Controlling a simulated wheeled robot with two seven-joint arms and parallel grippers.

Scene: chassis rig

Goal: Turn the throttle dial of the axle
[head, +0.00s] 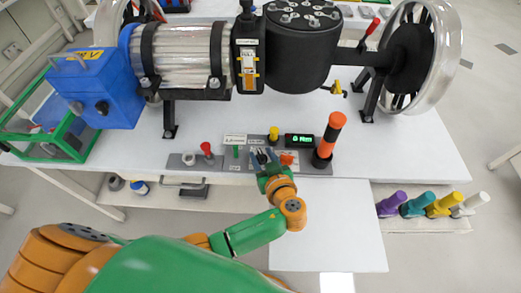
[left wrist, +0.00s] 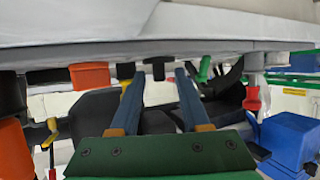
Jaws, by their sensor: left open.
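The axle rig (head: 290,45) stands on a white table, with a grey control panel (head: 225,163) along its front edge. My left gripper (head: 262,154) is at the middle of the panel, its fingers open. In the left wrist view, a black T-shaped knob (left wrist: 158,66), which looks like the throttle dial, shows between the tips of the open fingers (left wrist: 159,74). I cannot tell whether the fingers touch it. In the head view the gripper mostly hides this knob. My right gripper is not in view.
Close by on the panel are a green switch (head: 236,151), a yellow knob (head: 273,133), an orange block (head: 287,158) and a red-topped lever (head: 207,149). A tall orange-and-black stick (head: 329,138) stands at its right end. A blue box (head: 108,88) sits at the left.

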